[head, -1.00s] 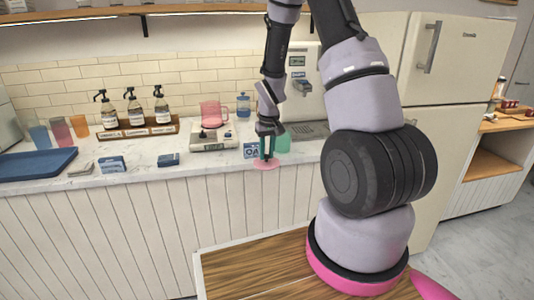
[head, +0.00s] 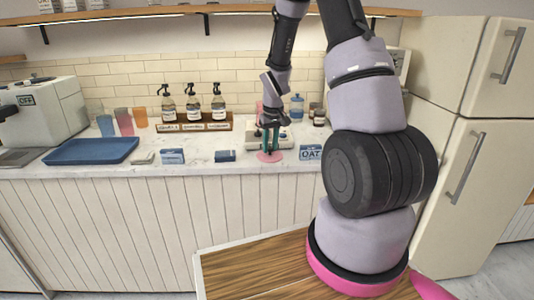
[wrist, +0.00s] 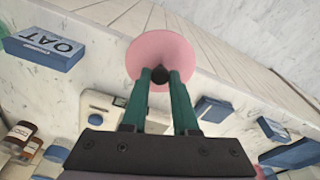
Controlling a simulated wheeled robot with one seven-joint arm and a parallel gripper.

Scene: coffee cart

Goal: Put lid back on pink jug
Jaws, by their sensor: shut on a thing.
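My gripper (head: 269,150) is shut on the dark knob of the round pink lid (head: 270,156). The wrist view shows the green fingers (wrist: 159,78) closed around the knob, with the flat pink lid (wrist: 148,50) beyond them. The lid is held near the counter's front edge, in front of the white scale (head: 285,139). The pink jug (head: 259,112) stands at the scale, mostly hidden behind my arm in the head view. I cannot see its opening.
An OAT box (head: 310,153) stands just right of the lid, with smaller blue boxes (head: 225,156) to its left. A blue tray (head: 90,151), colored cups and a rack of pump bottles (head: 193,124) are further left. A fridge is at right.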

